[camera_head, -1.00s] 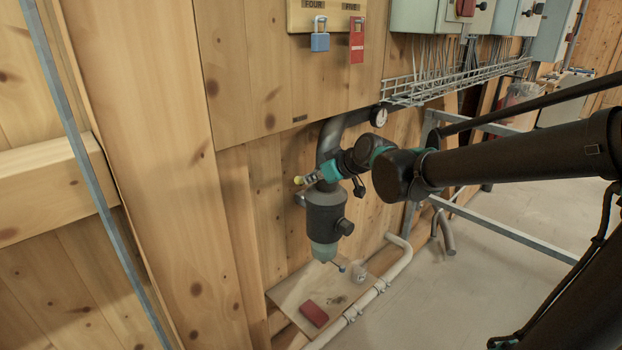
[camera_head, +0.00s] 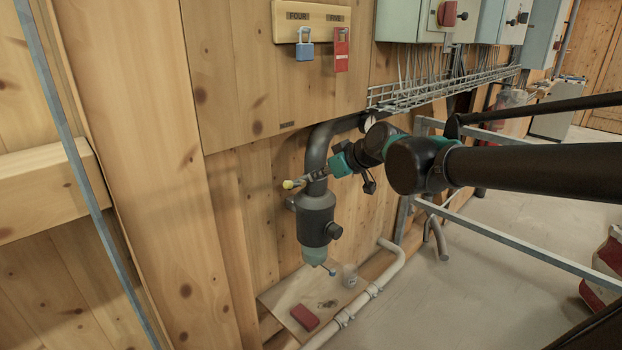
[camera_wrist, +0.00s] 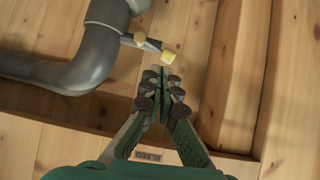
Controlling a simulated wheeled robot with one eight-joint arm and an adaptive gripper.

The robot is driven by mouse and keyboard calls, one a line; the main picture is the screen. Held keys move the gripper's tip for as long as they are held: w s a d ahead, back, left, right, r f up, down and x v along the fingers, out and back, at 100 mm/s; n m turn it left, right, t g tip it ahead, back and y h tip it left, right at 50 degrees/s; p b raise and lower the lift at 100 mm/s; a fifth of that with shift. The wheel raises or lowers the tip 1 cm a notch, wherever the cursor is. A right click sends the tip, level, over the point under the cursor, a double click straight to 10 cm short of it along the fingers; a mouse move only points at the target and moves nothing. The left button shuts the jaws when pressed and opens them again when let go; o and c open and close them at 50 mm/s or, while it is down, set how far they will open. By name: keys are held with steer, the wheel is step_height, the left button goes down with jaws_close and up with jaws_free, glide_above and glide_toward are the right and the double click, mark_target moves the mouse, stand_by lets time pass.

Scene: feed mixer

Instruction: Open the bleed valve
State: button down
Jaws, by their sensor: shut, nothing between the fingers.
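A yellow-tipped valve handle (camera_head: 289,184) sticks out at the grey pipe (camera_head: 318,150), above the dark canister (camera_head: 316,217). In the wrist view its yellow end (camera_wrist: 168,57) sits on a short metal stem beside the pipe (camera_wrist: 95,55). My gripper (camera_head: 303,181) is in front of the pipe, pointing left. In the wrist view my gripper (camera_wrist: 163,80) is shut and empty, its tips just short of the yellow end; contact cannot be told. A small label plate (camera_wrist: 148,156) reads BLEED. A small blue-tipped lever (camera_head: 332,272) sits under the canister's teal bowl (camera_head: 314,255).
A board (camera_head: 275,293) below holds a red block (camera_head: 304,317) and a clear cup (camera_head: 350,277). A pale pipe (camera_head: 365,298) runs along the floor. A metal rail (camera_head: 515,247) stands right.

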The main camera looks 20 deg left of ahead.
steer(key=v, duration=0.5)
steer(key=shift+d+r, duration=0.1)
steer(key=d+f+m+h, duration=0.3)
steer(key=d+f, duration=0.6)
steer(key=d, duration=0.1)
steer(key=s+d+f+m+h, duration=0.3)
steer(key=d+f, duration=0.6)
steer(key=d, duration=0.3)
steer(key=s+d+f+m+g+h, duration=0.1)
steer(key=s+d+f+m+h, duration=0.2)
steer(key=s+d+f+m, duration=0.3)
steer(key=s+d+f, duration=0.1)
steer(key=d+f, duration=0.3)
steer(key=d, duration=0.2)
steer(key=shift+s+d+f+g, duration=0.2)
steer(key=shift+f+g, duration=0.05)
steer(key=shift+g, duration=0.05)
